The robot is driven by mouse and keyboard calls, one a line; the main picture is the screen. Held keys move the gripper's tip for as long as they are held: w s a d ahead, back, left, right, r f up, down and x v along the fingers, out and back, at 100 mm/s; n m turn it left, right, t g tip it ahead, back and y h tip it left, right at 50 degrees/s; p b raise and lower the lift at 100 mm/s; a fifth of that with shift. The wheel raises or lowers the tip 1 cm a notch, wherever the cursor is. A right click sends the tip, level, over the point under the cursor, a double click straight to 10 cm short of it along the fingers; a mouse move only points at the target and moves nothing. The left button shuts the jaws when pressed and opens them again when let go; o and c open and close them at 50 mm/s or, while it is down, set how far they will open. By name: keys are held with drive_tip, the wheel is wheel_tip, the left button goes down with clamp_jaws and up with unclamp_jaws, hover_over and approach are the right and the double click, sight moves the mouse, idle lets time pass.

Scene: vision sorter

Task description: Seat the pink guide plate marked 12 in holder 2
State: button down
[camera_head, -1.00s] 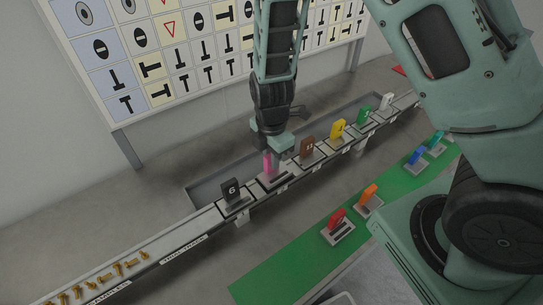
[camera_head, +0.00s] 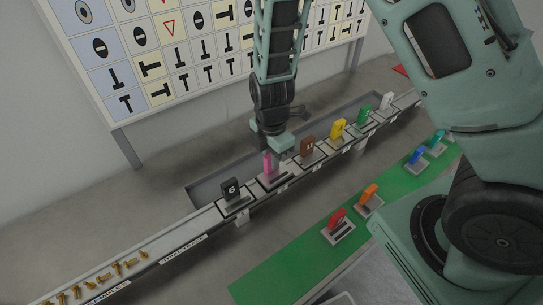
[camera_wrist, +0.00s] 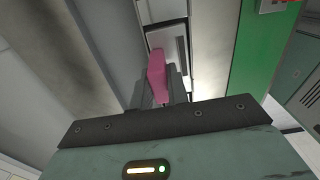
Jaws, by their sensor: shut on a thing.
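The pink guide plate (camera_head: 267,164) stands on the track between the black plate marked 6 and the brown plate. In the head view my gripper (camera_head: 273,152) is over it and covers its upper part. In the wrist view the pink plate (camera_wrist: 157,72) is between the dark fingers of my gripper (camera_wrist: 163,88), which are shut on it. A grey holder (camera_wrist: 172,40) shows beneath and beyond the plate in the wrist view. The number on the pink plate cannot be read, and how deep its foot sits in the holder cannot be told.
The black plate (camera_head: 231,189) and the brown plate (camera_head: 307,146) stand close on either side. Yellow (camera_head: 338,129), green (camera_head: 364,115) and white (camera_head: 387,101) plates follow along the track. Red (camera_head: 337,218) and orange (camera_head: 369,194) plates stand on the green strip (camera_head: 272,277).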

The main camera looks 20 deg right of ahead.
drive_tip(key=shift+f+b, duration=0.6)
drive_tip(key=shift+f, duration=0.1)
idle(0.6)
drive_tip(key=c, duration=0.8)
unclamp_jaws()
drive_tip(key=shift+r, duration=0.1)
drive_tip(key=shift+r+p, duration=3.15)
drive_tip(key=shift+r, duration=0.8)
